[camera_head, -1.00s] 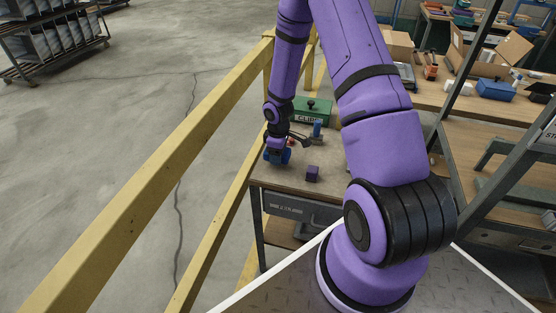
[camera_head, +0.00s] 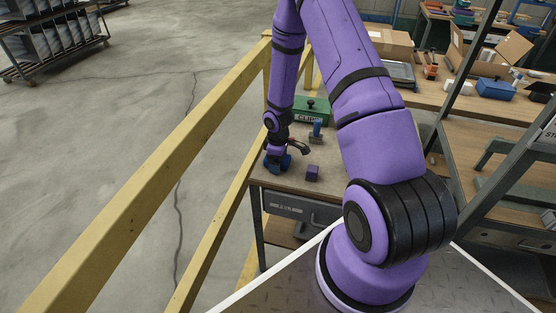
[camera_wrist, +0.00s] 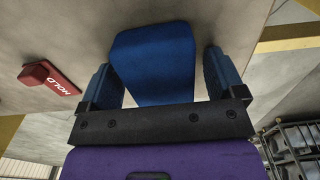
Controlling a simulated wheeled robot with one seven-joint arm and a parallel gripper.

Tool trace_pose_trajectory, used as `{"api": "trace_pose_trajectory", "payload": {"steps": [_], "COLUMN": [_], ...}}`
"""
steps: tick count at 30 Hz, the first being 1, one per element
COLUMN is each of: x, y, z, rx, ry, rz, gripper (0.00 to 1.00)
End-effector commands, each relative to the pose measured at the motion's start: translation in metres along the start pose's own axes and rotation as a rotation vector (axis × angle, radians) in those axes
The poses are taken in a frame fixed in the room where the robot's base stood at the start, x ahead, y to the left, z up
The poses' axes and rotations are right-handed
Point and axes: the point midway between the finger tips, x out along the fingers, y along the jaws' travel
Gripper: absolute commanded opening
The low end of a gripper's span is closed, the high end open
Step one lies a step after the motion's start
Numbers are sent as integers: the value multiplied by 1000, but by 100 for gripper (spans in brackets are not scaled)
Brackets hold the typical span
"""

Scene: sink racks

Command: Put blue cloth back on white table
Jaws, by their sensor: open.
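In the wrist view, a blue, smooth-faced piece (camera_wrist: 153,60), which I take for the blue cloth, lies on a pale grey-beige surface. My gripper (camera_wrist: 160,66) is open, with one blue finger on each side of the piece and gaps showing on both sides. In the head view, my gripper (camera_head: 277,164) is down at the left end of the small workbench (camera_head: 292,180). The blue there cannot be told apart as cloth or fingers. I cannot pick out a clearly white table.
A purple cube (camera_head: 312,173), a blue-topped item (camera_head: 317,131) and a green CLIPS box (camera_head: 311,110) stand on the small bench. A red HOLD piece (camera_wrist: 50,77) shows in the wrist view. A yellow rail (camera_head: 190,135) runs along the left.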

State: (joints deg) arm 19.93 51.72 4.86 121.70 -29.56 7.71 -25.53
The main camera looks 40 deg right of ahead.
Motion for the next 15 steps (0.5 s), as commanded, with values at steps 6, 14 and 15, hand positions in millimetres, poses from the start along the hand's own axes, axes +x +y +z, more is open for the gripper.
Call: {"api": "trace_pose_trajectory", "payload": {"steps": [6, 14, 15], "x": [-17, -65, -73], "y": [1, 1, 1], "z": [0, 0, 0], "rx": [1, 2, 2], "ry": [3, 3, 3], "rz": [2, 3, 4], "gripper": [88, 88, 88]}}
